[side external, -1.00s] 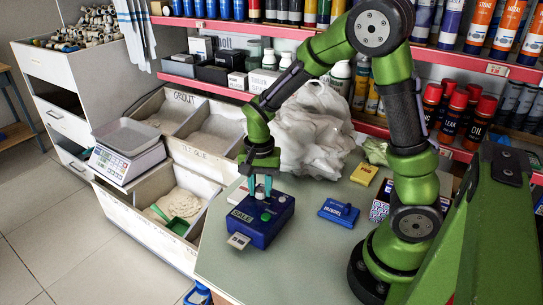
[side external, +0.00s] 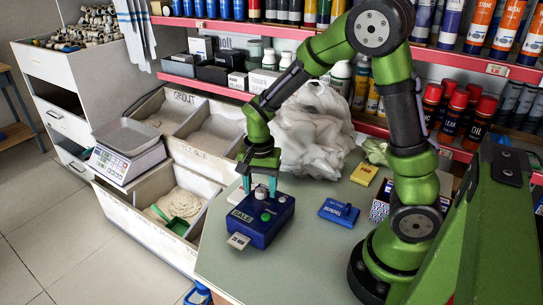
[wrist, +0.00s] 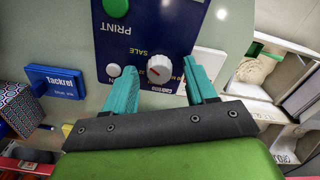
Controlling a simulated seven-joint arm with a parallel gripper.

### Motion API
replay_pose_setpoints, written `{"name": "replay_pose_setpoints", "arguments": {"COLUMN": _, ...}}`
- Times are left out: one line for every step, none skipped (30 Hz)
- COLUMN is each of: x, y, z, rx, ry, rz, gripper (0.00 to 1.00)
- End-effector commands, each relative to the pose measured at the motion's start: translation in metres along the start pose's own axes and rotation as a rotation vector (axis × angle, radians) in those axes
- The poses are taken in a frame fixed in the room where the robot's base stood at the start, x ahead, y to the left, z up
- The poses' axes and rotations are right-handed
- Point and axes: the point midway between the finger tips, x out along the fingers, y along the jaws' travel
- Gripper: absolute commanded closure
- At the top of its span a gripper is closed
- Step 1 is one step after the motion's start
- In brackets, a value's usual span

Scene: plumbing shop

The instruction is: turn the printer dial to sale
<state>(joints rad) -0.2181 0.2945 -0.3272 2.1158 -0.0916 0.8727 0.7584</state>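The blue label printer (side external: 264,236) stands on the counter, with a SALE plate on its top and a paper slip at its front. Its pale round dial (side external: 260,194) also shows in the wrist view (wrist: 159,69). There, a red mark lies on the dial's left part, and the upside-down word SALE is printed just above left of it. The exact setting is hard to read. My gripper (side external: 260,187) is over the dial, its teal fingers open. In the wrist view the fingers (wrist: 160,84) stand either side of the dial with a gap on each side.
A green button (wrist: 116,7) and a white button (wrist: 114,70) sit near the dial. A blue Tackrel box (side external: 338,211) and a yellow box (side external: 364,174) lie right of the printer. A white plastic bag (side external: 312,130) is behind. Open bins (side external: 140,215) are at left.

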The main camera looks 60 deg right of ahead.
Motion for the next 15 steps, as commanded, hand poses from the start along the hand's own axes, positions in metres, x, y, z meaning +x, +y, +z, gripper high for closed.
{"name": "replay_pose_setpoints", "arguments": {"x": 0.000, "y": 0.000, "z": 0.000, "rx": 0.000, "ry": 0.000, "rz": 0.001, "gripper": 0.44}}
{"name": "replay_pose_setpoints", "arguments": {"x": 0.000, "y": 0.000, "z": 0.000, "rx": 0.000, "ry": 0.000, "rz": 0.001, "gripper": 0.44}}
{"name": "replay_pose_setpoints", "arguments": {"x": 0.000, "y": 0.000, "z": 0.000, "rx": 0.000, "ry": 0.000, "rz": 0.001, "gripper": 0.44}}
{"name": "replay_pose_setpoints", "arguments": {"x": 0.000, "y": 0.000, "z": 0.000, "rx": -0.001, "ry": 0.000, "rz": 0.001, "gripper": 0.44}}
{"name": "replay_pose_setpoints", "arguments": {"x": -0.001, "y": 0.000, "z": 0.000, "rx": -0.001, "ry": 0.000, "rz": 0.000, "gripper": 0.44}}
{"name": "replay_pose_setpoints", "arguments": {"x": -0.003, "y": 0.000, "z": 0.000, "rx": -0.001, "ry": 0.000, "rz": 0.000, "gripper": 0.44}}
{"name": "replay_pose_setpoints", "arguments": {"x": -0.004, "y": 0.000, "z": 0.000, "rx": -0.001, "ry": 0.000, "rz": -0.001, "gripper": 0.44}}
{"name": "replay_pose_setpoints", "arguments": {"x": -0.007, "y": 0.000, "z": 0.000, "rx": -0.001, "ry": -0.001, "rz": -0.001, "gripper": 0.44}}
{"name": "replay_pose_setpoints", "arguments": {"x": -0.012, "y": -0.001, "z": 0.000, "rx": -0.001, "ry": 0.000, "rz": -0.003, "gripper": 0.44}}
{"name": "replay_pose_setpoints", "arguments": {"x": -0.017, "y": -0.001, "z": 0.000, "rx": -0.001, "ry": 0.000, "rz": -0.004, "gripper": 0.44}}
{"name": "replay_pose_setpoints", "arguments": {"x": -0.022, "y": -0.001, "z": 0.000, "rx": -0.002, "ry": 0.001, "rz": -0.004, "gripper": 0.44}}
{"name": "replay_pose_setpoints", "arguments": {"x": -0.030, "y": -0.001, "z": 0.000, "rx": -0.002, "ry": 0.001, "rz": -0.006, "gripper": 0.44}}
{"name": "replay_pose_setpoints", "arguments": {"x": -0.037, "y": -0.001, "z": 0.000, "rx": -0.001, "ry": 0.001, "rz": -0.006, "gripper": 0.44}}
{"name": "replay_pose_setpoints", "arguments": {"x": -0.044, "y": -0.001, "z": 0.000, "rx": -0.002, "ry": 0.001, "rz": -0.007, "gripper": 0.44}}
{"name": "replay_pose_setpoints", "arguments": {"x": -0.054, "y": -0.001, "z": 0.000, "rx": -0.001, "ry": 0.001, "rz": -0.007, "gripper": 0.44}}
